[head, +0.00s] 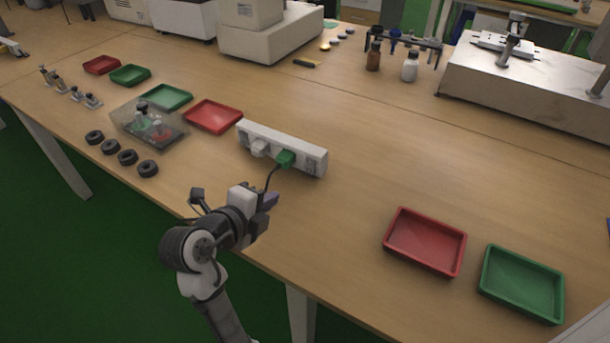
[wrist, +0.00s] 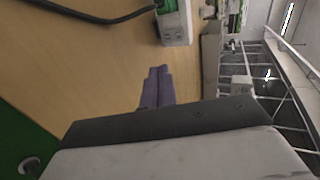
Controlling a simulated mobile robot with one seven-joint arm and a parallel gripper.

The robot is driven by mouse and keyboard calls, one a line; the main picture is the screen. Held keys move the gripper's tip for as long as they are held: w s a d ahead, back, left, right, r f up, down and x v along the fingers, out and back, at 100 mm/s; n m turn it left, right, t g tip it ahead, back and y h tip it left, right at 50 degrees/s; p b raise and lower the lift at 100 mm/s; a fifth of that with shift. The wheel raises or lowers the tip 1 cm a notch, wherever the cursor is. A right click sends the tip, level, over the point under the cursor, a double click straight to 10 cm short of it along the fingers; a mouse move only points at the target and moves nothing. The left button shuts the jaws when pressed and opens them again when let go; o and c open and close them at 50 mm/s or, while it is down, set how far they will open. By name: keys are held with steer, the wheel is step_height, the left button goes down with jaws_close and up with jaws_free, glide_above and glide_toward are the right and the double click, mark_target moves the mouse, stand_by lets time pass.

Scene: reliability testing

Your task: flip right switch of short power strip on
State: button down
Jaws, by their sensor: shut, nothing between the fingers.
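The short white power strip (head: 300,153) stands on the wooden table near its front edge in the head view. A white plug (head: 258,147) and a green plug (head: 285,159) with a black cable are in its front face. Its right end carries small details, too small to tell which way any switch is set. In the wrist view the end of the strip (wrist: 175,30) shows at the top, beyond the fingers. My gripper (head: 272,200) is in front of the strip, apart from it. Its purple fingers (wrist: 155,86) are together and empty.
A red tray (head: 213,117) and a clear box (head: 150,128) lie left of the strip. Black rings (head: 127,157) lie near the front edge. Another red tray (head: 425,241) and a green tray (head: 522,284) lie right. The table between strip and right trays is clear.

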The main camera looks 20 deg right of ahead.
mark_target(309, 167)
stand_by(0.3)
steer(key=p+x, duration=0.1)
steer(key=x, duration=0.3)
steer(key=p+x, duration=0.1)
steer(key=x, duration=0.4)
steer(key=r+p+x, duration=0.1)
steer(key=x, duration=0.3)
steer(key=shift+w+d, duration=0.35)
steer(key=shift+d, duration=0.05)
steer(key=shift+f, duration=0.1)
steer(key=shift+d+f, duration=0.1)
steer(key=shift+w+d+f+b, duration=0.15)
steer(key=shift+f+b, duration=0.2)
steer(key=shift+b, duration=0.85)
steer(key=shift+r+p, duration=0.4)
steer(key=shift+p, duration=0.05)
steer(key=shift+r+p, duration=0.3)
steer(key=shift+r, duration=0.55)
